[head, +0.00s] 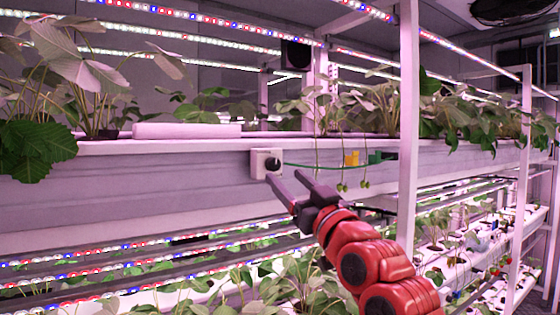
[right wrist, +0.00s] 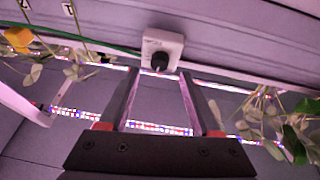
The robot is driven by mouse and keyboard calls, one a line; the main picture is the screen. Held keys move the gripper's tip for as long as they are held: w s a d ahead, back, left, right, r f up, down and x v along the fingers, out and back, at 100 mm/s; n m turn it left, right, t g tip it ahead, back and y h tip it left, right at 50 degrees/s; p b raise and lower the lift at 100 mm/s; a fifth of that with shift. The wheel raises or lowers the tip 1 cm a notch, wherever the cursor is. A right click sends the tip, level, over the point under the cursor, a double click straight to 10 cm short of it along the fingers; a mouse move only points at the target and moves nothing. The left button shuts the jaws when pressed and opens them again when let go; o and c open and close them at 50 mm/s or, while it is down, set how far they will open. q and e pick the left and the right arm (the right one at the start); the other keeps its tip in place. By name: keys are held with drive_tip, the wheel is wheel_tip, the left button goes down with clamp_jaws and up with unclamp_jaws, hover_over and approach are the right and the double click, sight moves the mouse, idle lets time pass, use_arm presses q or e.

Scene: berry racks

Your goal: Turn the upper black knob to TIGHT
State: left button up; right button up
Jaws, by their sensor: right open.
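The black knob (head: 273,164) sits on a small white box (head: 258,165) fixed to the front face of the upper trough. In the right wrist view the knob (right wrist: 159,62) is on the lower part of the white box (right wrist: 163,42), just beyond the fingertips and between their lines. My right gripper (head: 286,180) is open, its two fingers pointing at the box from below right. In the right wrist view the open fingers (right wrist: 158,75) are empty, and a gap to the knob seems to remain. Any lettering by the knob is too small to read. My left gripper is not in view.
Green berries (head: 343,187) hang right of my gripper. A white post (head: 408,120) stands farther right. Leafy plants (head: 35,150) fill the upper trough; LED strips (head: 130,250) run below.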

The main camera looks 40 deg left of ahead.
sight(275, 166)
drive_tip(key=p+x, duration=0.1)
drive_tip(key=x, duration=0.1)
drive_tip(key=shift+a+r, duration=0.2)
drive_tip(key=shift+x, duration=0.85)
drive_tip(key=shift+w+f, duration=0.1)
drive_tip(key=shift+w, duration=0.05)
clamp_jaws()
